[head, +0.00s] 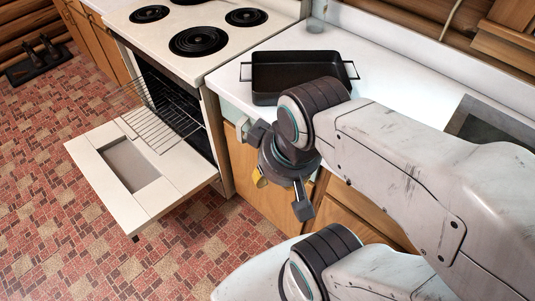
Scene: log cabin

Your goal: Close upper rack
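The oven's upper wire rack (163,122) is pulled partly out of the oven cavity, over the open door. My gripper (271,196) hangs to the right of the oven, in front of the wooden cabinet. Its fingers are spread apart, with nothing visible between them. It is apart from the rack and the door.
A black roasting pan (285,70) sits on the white counter (385,85) above the cabinet (240,160). The stove top (210,20) carries several black coil burners. The tiled floor (50,200) left of the door is clear. A dark object (38,62) lies at the upper left.

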